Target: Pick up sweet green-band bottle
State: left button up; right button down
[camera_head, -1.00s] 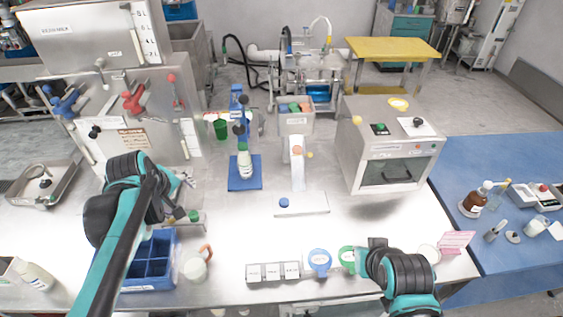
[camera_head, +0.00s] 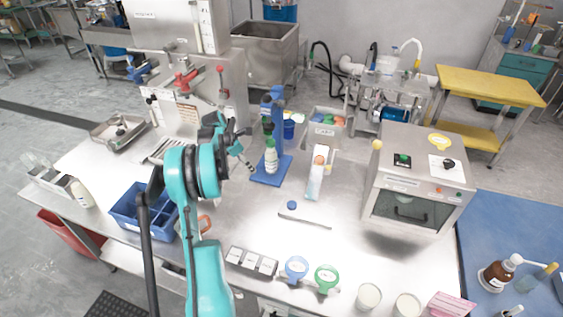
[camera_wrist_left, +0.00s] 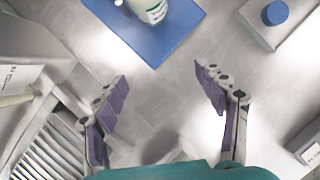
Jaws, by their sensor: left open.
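A white bottle with green markings (camera_head: 271,160) stands upright on a blue mat (camera_head: 262,178) near the middle of the steel bench. In the left wrist view its lower part (camera_wrist_left: 152,10) shows at the top edge on the mat (camera_wrist_left: 172,45); its top is cut off. My left gripper (camera_head: 240,145) is just left of the bottle in the head view, apart from it. In the left wrist view my left gripper (camera_wrist_left: 162,80) has its fingers wide apart and nothing between them. My right gripper is out of view.
A blue stand (camera_head: 279,105) rises behind the bottle. A blue divided crate (camera_head: 125,212) and another white bottle (camera_head: 81,194) are at the left. A steel box machine (camera_head: 415,180) stands right. A plate with a blue knob (camera_head: 303,218) lies in front of the mat.

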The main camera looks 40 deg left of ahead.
aim_at(266, 151)
pick_arm(q)
jog(key=w+d, duration=0.1)
jog(key=w, duration=0.2)
jog(key=w+d+b, duration=0.1)
jog(key=w, duration=0.2)
jog(key=w+d, duration=0.1)
jog(key=w, duration=0.2)
jog(key=shift+w+d+f+b, duration=0.1)
jog(key=shift+w+d+b, duration=0.05)
jog(key=shift+w+b, duration=0.25)
jog(key=shift+w+f+b, duration=0.2)
jog(key=shift+f+b, duration=0.1)
jog(key=shift+f, duration=0.25)
jog(key=shift+r, duration=0.1)
jog(key=shift+c, duration=0.4)
jog(key=c, duration=1)
